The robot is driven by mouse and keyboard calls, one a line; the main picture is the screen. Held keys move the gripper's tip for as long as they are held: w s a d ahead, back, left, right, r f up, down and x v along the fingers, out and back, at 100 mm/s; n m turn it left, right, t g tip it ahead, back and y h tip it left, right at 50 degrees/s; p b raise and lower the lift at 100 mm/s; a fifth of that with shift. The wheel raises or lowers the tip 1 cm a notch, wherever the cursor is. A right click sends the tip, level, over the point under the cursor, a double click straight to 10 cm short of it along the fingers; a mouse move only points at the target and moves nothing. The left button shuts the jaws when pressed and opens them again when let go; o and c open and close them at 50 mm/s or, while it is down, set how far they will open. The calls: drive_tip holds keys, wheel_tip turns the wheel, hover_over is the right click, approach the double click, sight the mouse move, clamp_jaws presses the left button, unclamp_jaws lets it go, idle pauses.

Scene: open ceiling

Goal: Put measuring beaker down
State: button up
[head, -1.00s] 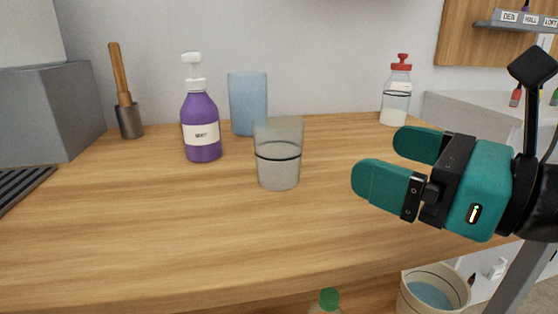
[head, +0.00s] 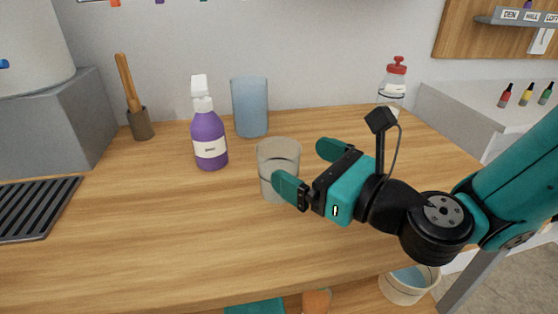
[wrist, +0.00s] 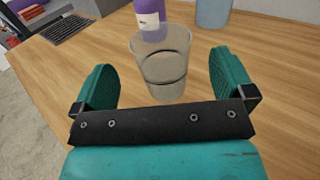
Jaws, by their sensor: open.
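The measuring beaker, a clear, slightly tapered cup (head: 277,160) with a dark line around it, stands upright on the wooden table (head: 150,225). It also shows in the wrist view (wrist: 162,55), centred ahead of the fingers. My gripper (head: 301,163) is open and empty at the beaker's right side in the head view. Its nearer teal finger hides part of the beaker's lower right. In the wrist view my gripper's (wrist: 163,75) two fingers lie left and right of the beaker, with gaps on both sides.
A purple spray bottle (head: 209,140) and a blue tumbler (head: 250,107) stand behind the beaker. A wooden-handled tool (head: 134,95) stands at the back left, a red-capped bottle (head: 394,85) at the back right.

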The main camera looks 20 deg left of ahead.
sight(296, 159)
drive_tip(key=p+x, duration=0.3)
drive_tip(key=x, duration=0.1)
drive_tip(key=shift+w+a, duration=0.1)
drive_tip(key=shift+a, duration=0.15)
drive_tip(key=shift+w+a+f+p, duration=0.15)
drive_tip(key=shift+a+p, duration=0.15)
drive_tip(key=c, duration=1)
